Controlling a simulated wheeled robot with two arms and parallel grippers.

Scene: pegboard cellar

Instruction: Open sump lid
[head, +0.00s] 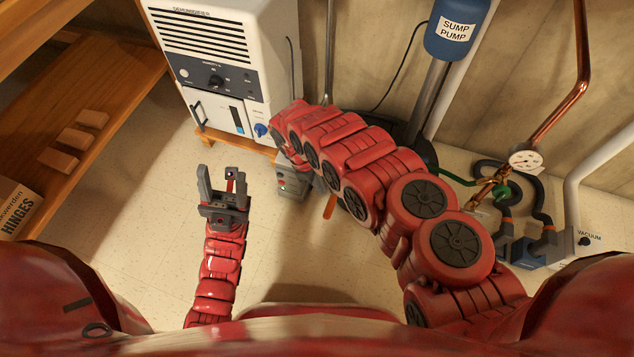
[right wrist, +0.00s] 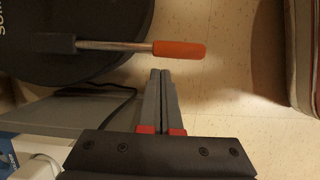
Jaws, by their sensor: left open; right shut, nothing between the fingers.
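The sump lid is a round black disc (right wrist: 60,20) at the upper left of the right wrist view, with partly cut-off pale lettering. It lies on the floor, flat as far as I can see. A metal rod with an orange grip (right wrist: 180,49) extends from it; the grip (head: 329,207) also shows in the head view. My right gripper (right wrist: 161,74) is shut and empty, its fingertips just short of the handle in the picture, apart from it. In the head view my right arm hides most of the lid. My left gripper (head: 222,180) is open and empty over bare floor.
A white dehumidifier (head: 215,65) stands behind the grippers. The blue sump pump (head: 457,28) rises behind my right arm. A pressure gauge (head: 526,160), pipes and hoses are at right. A wooden shelf (head: 95,75) is at left. Floor around my left gripper is clear.

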